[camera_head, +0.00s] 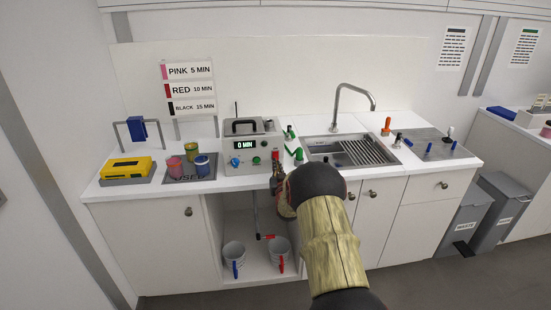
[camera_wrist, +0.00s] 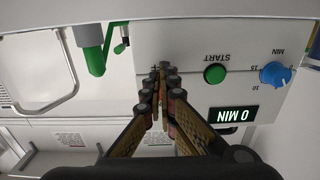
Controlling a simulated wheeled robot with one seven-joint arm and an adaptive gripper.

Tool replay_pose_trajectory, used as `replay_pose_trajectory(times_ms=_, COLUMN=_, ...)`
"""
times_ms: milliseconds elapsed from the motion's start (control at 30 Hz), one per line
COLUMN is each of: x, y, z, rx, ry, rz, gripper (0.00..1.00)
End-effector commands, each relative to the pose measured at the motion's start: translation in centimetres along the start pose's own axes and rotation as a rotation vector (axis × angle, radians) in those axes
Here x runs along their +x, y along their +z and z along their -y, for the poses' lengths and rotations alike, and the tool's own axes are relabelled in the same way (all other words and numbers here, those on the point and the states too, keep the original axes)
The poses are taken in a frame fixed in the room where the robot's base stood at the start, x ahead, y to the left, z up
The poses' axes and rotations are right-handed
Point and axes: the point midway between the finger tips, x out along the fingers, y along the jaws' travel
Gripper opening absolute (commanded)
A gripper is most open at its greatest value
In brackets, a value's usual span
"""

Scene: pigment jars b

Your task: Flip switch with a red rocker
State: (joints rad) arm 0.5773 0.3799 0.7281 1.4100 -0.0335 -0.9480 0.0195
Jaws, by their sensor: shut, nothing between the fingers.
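The grey machine (camera_head: 244,146) stands on the counter, with a lit 0 MIN display (camera_wrist: 232,115), a green START button (camera_wrist: 215,74) and a blue MIN knob (camera_wrist: 275,73) on its front. A small red patch (camera_head: 275,154) shows at the right end of this front, just above my gripper (camera_head: 277,178); it may be the red rocker, but I cannot be sure. In the wrist view my gripper (camera_wrist: 160,72) is shut and empty, its fingertips in front of the panel left of START. The fingers hide the panel behind them; touching or apart cannot be told.
Green taps (camera_head: 293,153) and a sink (camera_head: 350,150) are right of the machine. Jars (camera_head: 202,166) and a yellow box (camera_head: 126,168) stand left.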

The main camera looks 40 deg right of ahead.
Motion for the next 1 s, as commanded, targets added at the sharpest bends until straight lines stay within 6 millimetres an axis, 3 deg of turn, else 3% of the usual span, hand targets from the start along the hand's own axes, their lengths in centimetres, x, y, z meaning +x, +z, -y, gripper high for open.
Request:
replay_pose_trajectory(times_ms=400, x=0.7, y=0.0, z=0.0, rx=0.000, ry=0.000, rz=0.000, gripper=0.00)
replay_pose_trajectory(times_ms=800, x=-2.5, y=0.1, z=0.0, rx=0.000, ry=0.000, rz=0.001, gripper=0.00)
replay_pose_trajectory(times_ms=1000, x=-3.2, y=0.0, z=0.0, rx=0.000, ry=0.000, rz=0.000, gripper=0.00)
